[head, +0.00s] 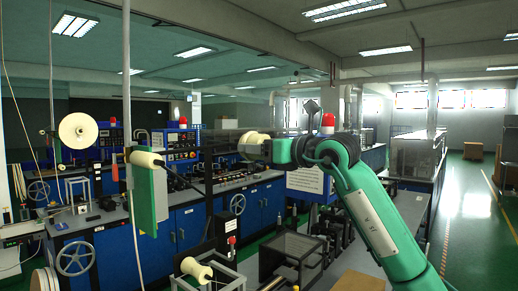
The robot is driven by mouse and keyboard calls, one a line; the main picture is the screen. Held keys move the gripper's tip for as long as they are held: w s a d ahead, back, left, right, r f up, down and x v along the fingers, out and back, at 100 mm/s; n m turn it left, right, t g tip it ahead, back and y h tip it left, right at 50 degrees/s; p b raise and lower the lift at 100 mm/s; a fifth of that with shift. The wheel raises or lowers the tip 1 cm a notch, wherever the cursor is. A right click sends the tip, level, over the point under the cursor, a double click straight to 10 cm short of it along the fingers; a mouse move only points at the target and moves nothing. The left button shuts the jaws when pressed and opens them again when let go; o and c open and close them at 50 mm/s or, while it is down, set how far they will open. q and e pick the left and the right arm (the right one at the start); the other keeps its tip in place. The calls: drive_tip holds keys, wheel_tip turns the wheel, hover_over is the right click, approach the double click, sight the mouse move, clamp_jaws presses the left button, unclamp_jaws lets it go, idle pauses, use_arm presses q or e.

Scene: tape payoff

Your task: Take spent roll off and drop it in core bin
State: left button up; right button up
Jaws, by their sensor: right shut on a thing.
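My right gripper (272,150) comes in from the right on the green arm. It is shut on a cream roll (251,146), held up in the air in front of the machine line. The fingers are small and partly hidden by the wrist. A similar cream spool (146,158) sits on a rod beside a green panel at the left. Another cream spool (196,270) lies low at the bottom, in or over a pale open frame. I cannot tell for sure which container is the core bin. My left gripper is not in view.
A large pale disc roll (78,131) stands on the left machine. Blue cabinets (180,228) with handwheels line the left and middle. The green aisle floor at the right is mostly clear.

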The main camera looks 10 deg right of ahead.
drive_tip(key=b+v, duration=0.4)
drive_tip(key=v, duration=0.5)
idle(1.1)
drive_tip(key=shift+s+d, duration=0.15)
